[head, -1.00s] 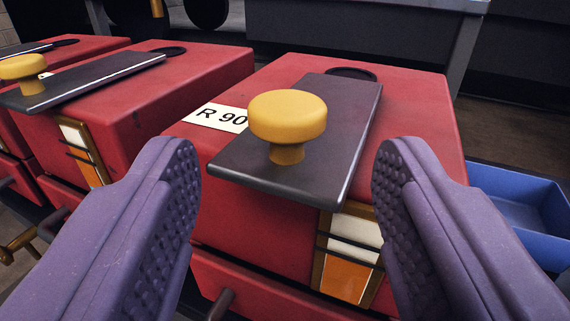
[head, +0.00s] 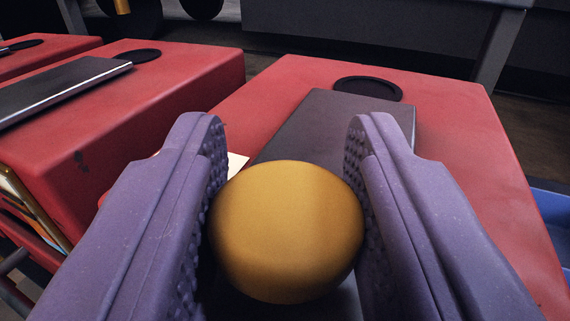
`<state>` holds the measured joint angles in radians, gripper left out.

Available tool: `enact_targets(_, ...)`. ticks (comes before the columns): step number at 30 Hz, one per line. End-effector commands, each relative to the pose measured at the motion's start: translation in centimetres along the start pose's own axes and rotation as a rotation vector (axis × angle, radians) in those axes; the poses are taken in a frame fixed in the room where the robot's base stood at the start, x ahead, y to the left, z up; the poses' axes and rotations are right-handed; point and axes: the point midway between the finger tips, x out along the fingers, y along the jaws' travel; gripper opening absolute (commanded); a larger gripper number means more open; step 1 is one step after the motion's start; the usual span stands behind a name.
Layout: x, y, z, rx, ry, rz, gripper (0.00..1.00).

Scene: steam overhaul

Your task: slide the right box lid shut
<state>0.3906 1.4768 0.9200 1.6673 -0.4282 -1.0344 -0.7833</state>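The right red box (head: 470,150) stands ahead of me with a dark flat lid (head: 330,118) on its top. The lid's far end lies at the near edge of a round black opening (head: 368,88), most of which shows uncovered. The lid's yellow knob (head: 287,230) is between the two purple fingers of my gripper (head: 285,150). The pads press against the knob's left and right sides, so my gripper is shut on it. The knob and fingers hide the lid's near part and the front of the box.
Another red box (head: 190,75) with its own dark lid (head: 65,88) and round black opening (head: 137,55) stands to the left, and part of a third (head: 50,58) is beyond it. A blue bin (head: 553,215) is at the right edge. A grey bench (head: 380,30) stands behind.

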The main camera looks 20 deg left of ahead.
Motion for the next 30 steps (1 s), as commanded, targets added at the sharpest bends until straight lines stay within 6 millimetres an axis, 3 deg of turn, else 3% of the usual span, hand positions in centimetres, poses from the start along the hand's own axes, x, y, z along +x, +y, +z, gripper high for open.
enact_targets(1,0.0,0.0,-0.1,0.0,0.002,0.001,0.19)
enact_targets(3,0.0,0.0,-0.1,0.0,0.002,0.001,0.03)
enact_targets(4,0.0,0.0,-0.1,0.0,0.002,0.001,0.0)
enact_targets(9,0.5,0.2,0.1,-0.003,0.003,0.0,0.0)
enact_targets(19,6.0,2.5,0.2,-0.005,0.006,0.001,0.0)
enact_targets(29,6.5,2.8,-0.3,0.0,0.006,0.003,0.0)
enact_targets(30,6.5,2.8,-0.4,0.0,0.007,0.003,0.44)
